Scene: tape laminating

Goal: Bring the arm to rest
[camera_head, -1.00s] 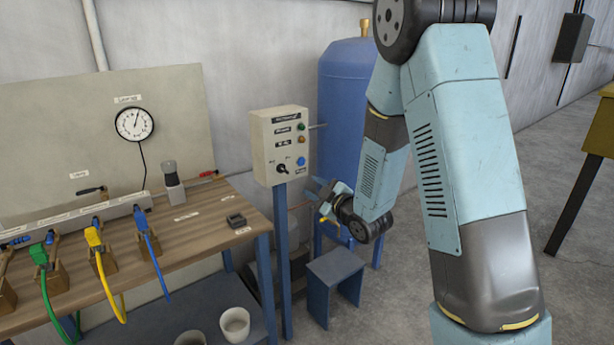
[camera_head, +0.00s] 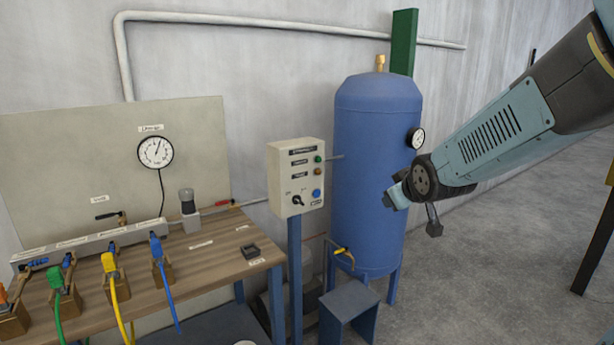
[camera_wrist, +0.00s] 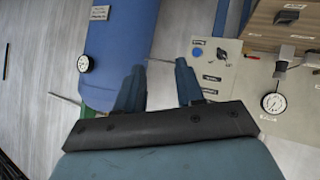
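My arm enters the head view from the right edge and points left and down. The end of it, with my gripper (camera_head: 396,196), is raised in front of the right side of the blue tank (camera_head: 372,150); the fingers are hard to make out there. In the wrist view, the two fingers of my gripper (camera_wrist: 158,76) stand apart with nothing between them. The blue tank (camera_wrist: 118,40) and the grey control panel (camera_wrist: 214,70) show beyond them. Whether the fingers are near the tank's surface is hard to judge.
The control panel (camera_head: 296,175) stands on a blue post. A wooden workbench (camera_head: 205,262) at left carries a gauge board (camera_head: 90,150) and green, yellow and blue hoses. A small stool (camera_head: 349,300) stands before the tank.

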